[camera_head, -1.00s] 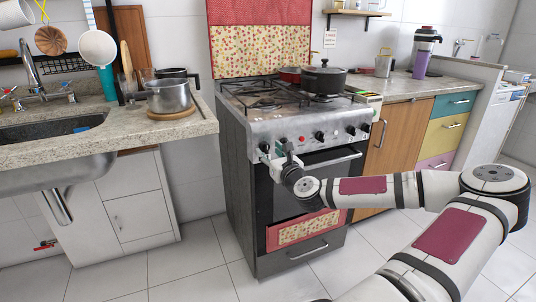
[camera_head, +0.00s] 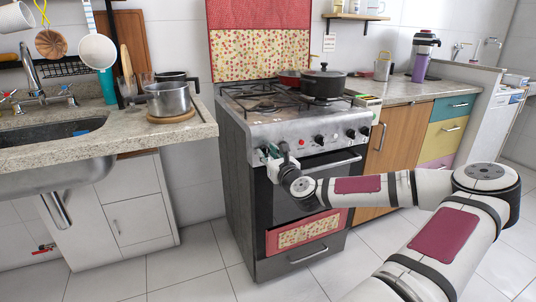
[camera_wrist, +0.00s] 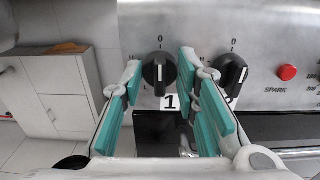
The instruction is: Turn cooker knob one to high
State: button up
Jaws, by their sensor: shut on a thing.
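Cooker knob one (camera_wrist: 159,73) is a black knob with a white mark, on the stove's steel front panel above a label "1". Its white mark looks about vertical, with a "0" above the knob. My gripper (camera_wrist: 160,68) has its teal-padded fingers on either side of the knob and is shut on it. In the head view my gripper (camera_head: 268,152) is at the left end of the stove's (camera_head: 235,190) control panel, where the knob is hidden behind it.
A second black knob (camera_wrist: 230,74) is close to my right finger, with a red spark button (camera_wrist: 288,72) further right. The oven door handle (camera_head: 335,164) runs below the panel. A dark pot (camera_head: 323,82) stands on the burners. The sink counter (camera_head: 130,132) is at left.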

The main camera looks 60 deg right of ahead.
jog(key=n+p, duration=0.3)
jog(key=n, duration=0.3)
jog(key=shift+w+a+n+p, duration=0.1)
jog(key=shift+n+p, duration=0.2)
jog(key=shift+n, duration=0.1)
jog(key=n+p, duration=0.1)
jog(key=n, duration=0.2)
jog(key=shift+f+n+p, duration=0.15)
jog(key=shift+n+p, duration=0.65)
jog(key=shift+n, duration=1.1)
jog(key=o, duration=1.1)
jog(key=shift+o, duration=0.2)
